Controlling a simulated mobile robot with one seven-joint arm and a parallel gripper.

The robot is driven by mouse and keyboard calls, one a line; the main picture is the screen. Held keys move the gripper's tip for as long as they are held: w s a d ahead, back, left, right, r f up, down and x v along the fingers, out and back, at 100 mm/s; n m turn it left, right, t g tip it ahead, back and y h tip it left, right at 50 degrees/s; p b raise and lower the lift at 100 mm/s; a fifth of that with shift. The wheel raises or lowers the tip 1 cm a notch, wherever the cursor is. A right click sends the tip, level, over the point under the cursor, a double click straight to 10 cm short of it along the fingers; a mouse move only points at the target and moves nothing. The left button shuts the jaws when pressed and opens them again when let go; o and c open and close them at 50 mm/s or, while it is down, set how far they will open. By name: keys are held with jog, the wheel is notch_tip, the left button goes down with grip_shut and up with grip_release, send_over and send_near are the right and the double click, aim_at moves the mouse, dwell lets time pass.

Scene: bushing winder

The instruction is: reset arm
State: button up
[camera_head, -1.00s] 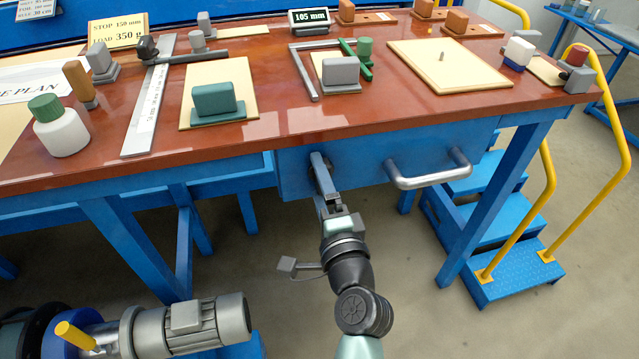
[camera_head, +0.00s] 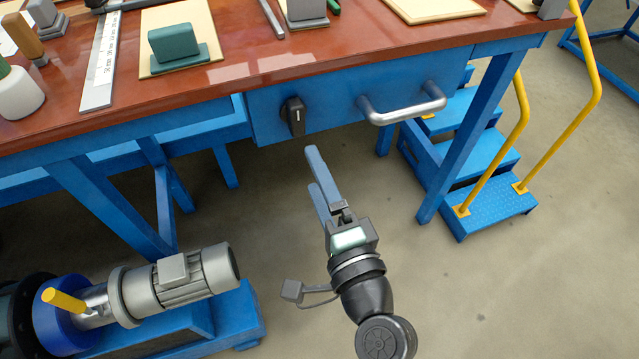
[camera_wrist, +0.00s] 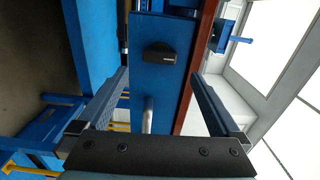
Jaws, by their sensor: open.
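My gripper (camera_head: 316,178) is open and empty, held below and in front of the workbench's blue front panel in the head view. A black knob (camera_head: 293,116) sits on that panel, up and left of the fingertips and apart from them. In the wrist view the two fingers (camera_wrist: 158,95) spread to either side, and the black knob (camera_wrist: 160,54) shows between them, farther off. No object is between the fingers.
A silver drawer handle (camera_head: 402,108) sticks out of the blue panel (camera_head: 340,100). A grey motor (camera_head: 180,280) stands at lower left. Blue steps (camera_head: 490,205) with yellow rails are at right. The floor around my gripper is clear.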

jog(key=shift+s+d, duration=0.15)
jog(key=shift+s, duration=0.3)
jog(key=w+a+r+n+t, duration=0.2)
jog(key=r+n, duration=0.3)
jog(key=r, duration=0.8)
jog(key=w+a+r+n+t, duration=0.15)
jog(key=r+n, duration=0.45)
jog(key=r, duration=0.7)
jog(key=s+r+n+t+h+p, duration=0.1)
jog(key=s+r+n+t+h, duration=0.3)
jog(key=r, duration=0.7)
jog(key=s+r+t+h+p, duration=0.1)
jog(key=s+r+t, duration=0.3)
jog(key=r, duration=0.6)
notch_tip(320, 180, up, 21)
jog(key=g+p, duration=0.1)
jog(key=p, duration=1.9)
jog(key=shift+s+d+f+p, duration=0.15)
jog(key=shift+s+d+p, duration=0.1)
jog(key=shift+s+p, duration=0.05)
jog(key=shift+g, duration=0.25)
